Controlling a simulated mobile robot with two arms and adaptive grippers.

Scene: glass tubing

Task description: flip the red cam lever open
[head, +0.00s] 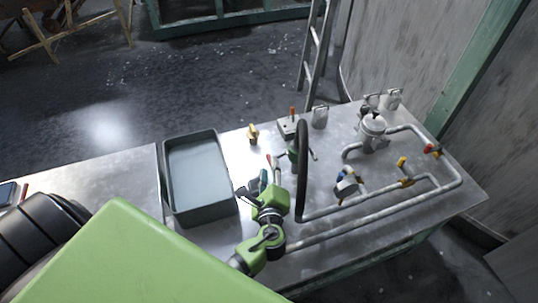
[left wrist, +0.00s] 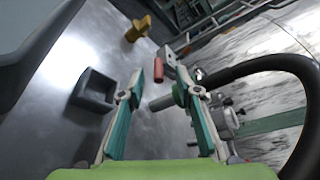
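A small red lever (left wrist: 160,103) shows in the left wrist view, beside a green coupling (left wrist: 180,95) at the end of a black hose (left wrist: 265,68). In the head view the lever (head: 269,159) looks small, just left of the coupling (head: 294,156). My left gripper (head: 263,183) is in front of the lever. In the left wrist view its teal fingers (left wrist: 160,88) are spread, with the lever seen in the gap between them; I cannot tell how deep it sits. Nothing appears gripped. My right gripper is not in view.
A grey box with an upright red handle (head: 292,112) stands behind the coupling, near a yellow fitting (head: 252,133). A grey tub (head: 166,178) lies left of my gripper. Metal pipes (head: 390,192) and a white vessel (head: 372,128) fill the right of the bench.

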